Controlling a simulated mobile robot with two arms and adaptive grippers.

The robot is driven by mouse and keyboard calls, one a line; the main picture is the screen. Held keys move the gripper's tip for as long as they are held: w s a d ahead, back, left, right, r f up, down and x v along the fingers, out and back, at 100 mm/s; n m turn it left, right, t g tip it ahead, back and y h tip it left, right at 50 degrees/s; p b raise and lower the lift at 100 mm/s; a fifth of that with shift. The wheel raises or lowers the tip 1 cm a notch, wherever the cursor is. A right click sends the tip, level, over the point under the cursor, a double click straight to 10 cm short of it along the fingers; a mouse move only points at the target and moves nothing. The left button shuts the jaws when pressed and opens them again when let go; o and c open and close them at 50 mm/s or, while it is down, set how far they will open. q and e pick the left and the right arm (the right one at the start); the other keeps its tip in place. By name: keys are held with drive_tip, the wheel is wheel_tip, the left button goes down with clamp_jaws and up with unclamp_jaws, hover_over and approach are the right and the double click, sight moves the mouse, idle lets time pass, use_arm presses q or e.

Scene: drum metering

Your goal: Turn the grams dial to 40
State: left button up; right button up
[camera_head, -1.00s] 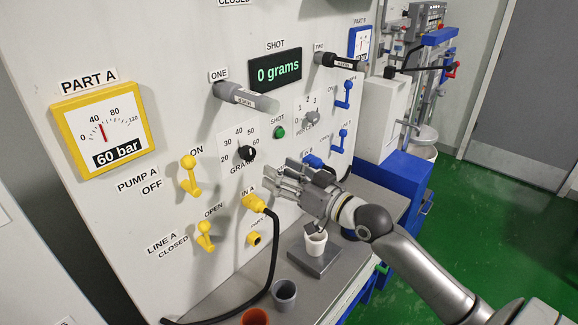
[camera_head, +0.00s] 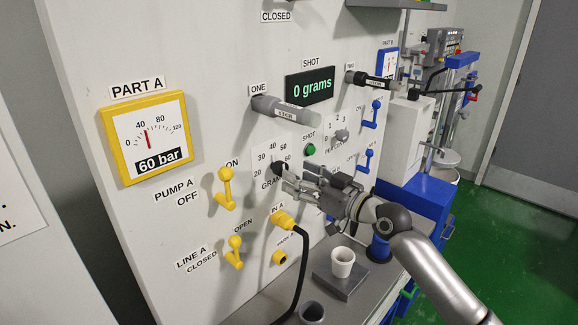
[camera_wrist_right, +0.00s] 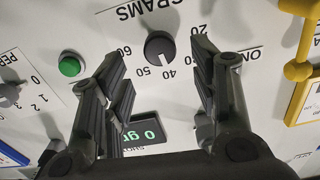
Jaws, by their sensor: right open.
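The grams dial (camera_head: 279,168) is a black round knob on the white panel, with numbers from 20 to 60 around it. In the right wrist view the dial (camera_wrist_right: 159,48) appears upside down, and a thin pale mark on it seems to point near 40 to 50; I cannot tell exactly. My right gripper (camera_head: 287,181) is open just in front of the dial. In the right wrist view its fingers are on either side of the knob, with gaps; one hides the 30 label. The shot display (camera_head: 309,87) reads 0 grams. My left gripper is not in view.
A green shot button (camera_head: 310,150) and a grey dial (camera_head: 341,136) are right of the grams dial. Grey nozzle one (camera_head: 285,110) sticks out above. A yellow pump lever (camera_head: 226,188) and a yellow plug (camera_head: 284,220) with black cable are near. A white cup (camera_head: 342,262) stands below.

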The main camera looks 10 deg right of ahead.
sight(279, 168)
drive_tip(key=shift+p+x, duration=0.55)
drive_tip(key=shift+x, duration=1.8)
drive_tip(key=shift+c, duration=0.4)
drive_tip(key=c, duration=0.9)
drive_tip(key=shift+c, duration=0.4)
